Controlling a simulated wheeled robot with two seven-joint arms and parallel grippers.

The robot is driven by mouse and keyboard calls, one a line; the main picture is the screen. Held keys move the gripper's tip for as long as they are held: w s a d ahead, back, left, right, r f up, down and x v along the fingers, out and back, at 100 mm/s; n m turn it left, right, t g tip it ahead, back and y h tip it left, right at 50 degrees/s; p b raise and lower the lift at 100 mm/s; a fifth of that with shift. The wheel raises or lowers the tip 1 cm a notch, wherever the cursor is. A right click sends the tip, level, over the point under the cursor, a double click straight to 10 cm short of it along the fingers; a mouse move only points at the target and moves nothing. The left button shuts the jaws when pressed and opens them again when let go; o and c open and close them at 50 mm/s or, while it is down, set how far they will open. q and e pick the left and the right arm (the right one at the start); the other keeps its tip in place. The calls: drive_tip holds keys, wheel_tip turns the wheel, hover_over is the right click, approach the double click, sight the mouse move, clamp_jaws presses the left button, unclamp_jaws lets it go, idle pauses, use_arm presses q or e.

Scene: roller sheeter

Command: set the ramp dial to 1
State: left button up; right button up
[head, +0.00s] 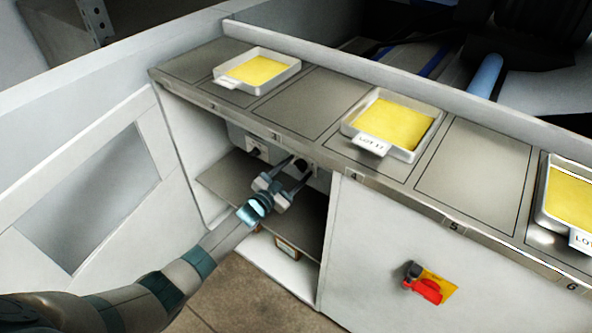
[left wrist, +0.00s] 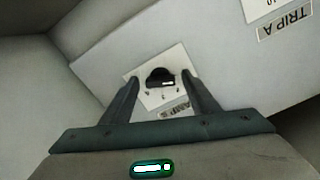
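The ramp dial (left wrist: 160,76) is a black knob with a pale mark on a white plate, inside the open bay under the counter. The plate's lettering (left wrist: 178,109) is upside down and partly hidden in the left wrist view, so the setting cannot be read. My left gripper (left wrist: 162,86) is open, one finger on each side of the knob, with gaps between. In the head view my left gripper (head: 301,166) reaches into the bay at this control panel, and its fingers partly hide the dial. My right gripper is not in view.
Another dial (head: 256,151) sits left on the same panel. A TRIP A label (left wrist: 286,24) shows beside it in the wrist view. A shelf (head: 232,183) lies below. Trays of yellow material (head: 431,153) stand on the counter; a red switch (head: 427,290) is on the front.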

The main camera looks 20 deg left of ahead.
use_arm(q)
drive_tip(key=v, duration=1.7)
drive_tip(key=shift+s, duration=0.15)
drive_tip(key=shift+a+r, duration=0.1)
idle(0.4)
